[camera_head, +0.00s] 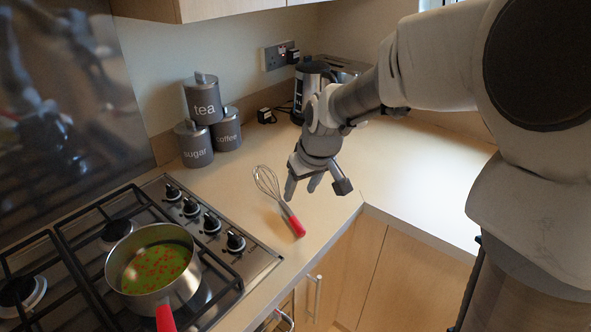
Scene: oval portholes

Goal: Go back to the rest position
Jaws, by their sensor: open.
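My gripper (301,187) is open and empty. It hangs above the worktop (412,168) near its inner corner, with the fingers pointing down. My arm reaches in from the right side of the view. A whisk (278,199) with a red handle lies on the worktop just left of and below the fingertips in the picture. I see no contact between the gripper and the whisk.
A pan (119,259) of green soup with red bits stands on the gas hob (63,236), its red handle toward me. Tea, sugar and coffee canisters (203,98) and a kettle (312,70) stand behind. The worktop at right is clear. Wall cupboards (200,8) hang above.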

